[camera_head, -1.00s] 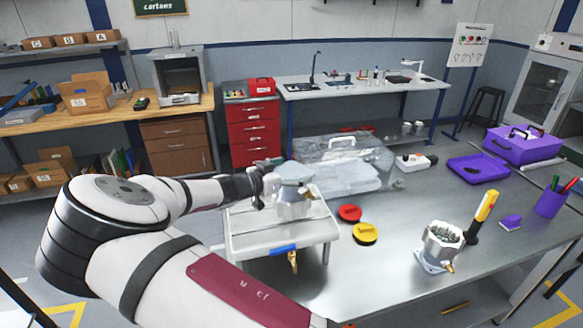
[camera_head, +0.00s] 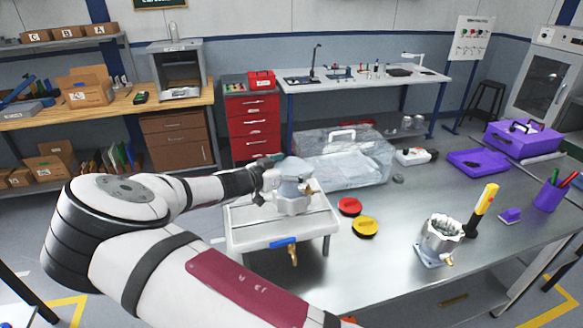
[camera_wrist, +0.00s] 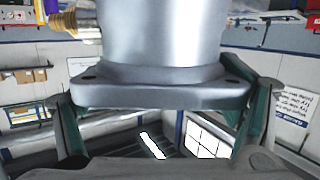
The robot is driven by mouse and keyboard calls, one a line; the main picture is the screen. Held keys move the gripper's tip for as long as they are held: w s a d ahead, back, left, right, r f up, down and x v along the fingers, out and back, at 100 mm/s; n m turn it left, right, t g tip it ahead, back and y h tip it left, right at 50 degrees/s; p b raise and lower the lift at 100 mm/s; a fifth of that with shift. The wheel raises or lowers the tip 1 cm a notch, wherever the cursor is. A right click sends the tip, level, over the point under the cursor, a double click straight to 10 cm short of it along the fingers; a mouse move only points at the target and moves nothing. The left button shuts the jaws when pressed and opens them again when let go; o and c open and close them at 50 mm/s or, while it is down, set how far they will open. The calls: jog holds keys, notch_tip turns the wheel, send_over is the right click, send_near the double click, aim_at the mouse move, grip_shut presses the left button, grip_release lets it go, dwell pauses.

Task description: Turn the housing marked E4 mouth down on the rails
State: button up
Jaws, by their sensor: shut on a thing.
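My gripper (camera_head: 264,182) is shut on a grey metal housing (camera_head: 292,204) above the white tray stand (camera_head: 244,239) at the table's left end. In the wrist view the housing's flange (camera_wrist: 160,94) lies between the green-padded fingers (camera_wrist: 158,125), with the round body and a brass fitting (camera_wrist: 62,21) beyond. That picture is inverted, so the flange is uppermost. No E4 mark is readable.
A red disc (camera_head: 350,206) and a yellow disc (camera_head: 365,226) lie right of the tray. A clear case (camera_head: 352,160) stands behind. The table's front middle is clear.

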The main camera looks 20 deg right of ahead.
jog(key=shift+f, duration=0.2)
jog(key=o, duration=1.8)
jog(key=shift+f, duration=0.1)
jog(key=shift+f, duration=0.1)
jog(key=v, duration=1.2)
